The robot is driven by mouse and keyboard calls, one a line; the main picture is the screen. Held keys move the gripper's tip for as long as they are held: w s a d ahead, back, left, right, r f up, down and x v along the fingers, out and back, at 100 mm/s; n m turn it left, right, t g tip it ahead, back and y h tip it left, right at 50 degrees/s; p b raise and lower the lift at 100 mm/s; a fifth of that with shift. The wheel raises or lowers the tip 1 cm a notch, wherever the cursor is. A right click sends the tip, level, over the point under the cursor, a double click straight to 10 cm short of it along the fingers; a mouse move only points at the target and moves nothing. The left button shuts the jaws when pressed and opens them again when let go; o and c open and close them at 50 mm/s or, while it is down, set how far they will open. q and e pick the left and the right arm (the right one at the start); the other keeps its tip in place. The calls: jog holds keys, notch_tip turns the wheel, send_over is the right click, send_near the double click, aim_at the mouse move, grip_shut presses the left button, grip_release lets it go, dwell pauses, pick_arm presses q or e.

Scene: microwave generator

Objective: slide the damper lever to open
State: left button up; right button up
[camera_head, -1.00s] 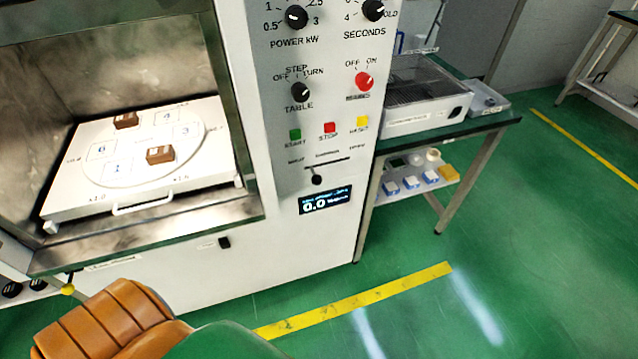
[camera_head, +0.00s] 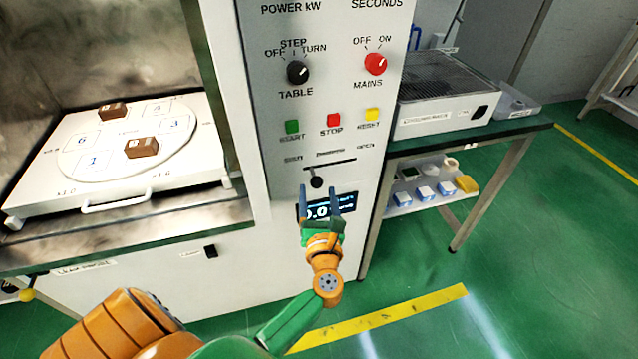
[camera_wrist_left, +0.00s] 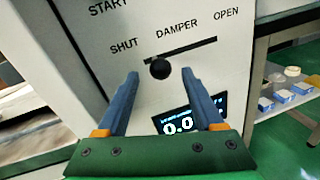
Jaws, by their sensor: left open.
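The damper lever is a black ball knob (camera_head: 316,182) below a dark horizontal slot on the machine's white front panel. In the left wrist view the knob (camera_wrist_left: 160,69) hangs near the left end of the slot (camera_wrist_left: 180,49), on the side marked SHUT; OPEN is printed at the right. My left gripper (camera_head: 328,190) is open in front of the panel, just below and beside the knob. In the left wrist view its two blue fingers (camera_wrist_left: 162,82) point at the panel, with the knob between and slightly beyond their tips. Contact is not visible. My right gripper is not in view.
A lit display (camera_head: 330,206) sits just below the slot, partly hidden by the gripper. Green, red and yellow buttons (camera_head: 331,120) are above it. The open chamber with a white turntable tray (camera_head: 60,185) is at left. A side table (camera_head: 440,140) stands at right.

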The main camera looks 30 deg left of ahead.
aim_at(317, 187)
pick_arm(q)
jog(key=x, duration=0.4)
jog(key=shift+w+a, duration=0.15)
jog(key=shift+w, duration=0.05)
jog(key=shift+s, duration=0.15)
jog(key=c, duration=0.3)
grip_shut()
dwell(0.7)
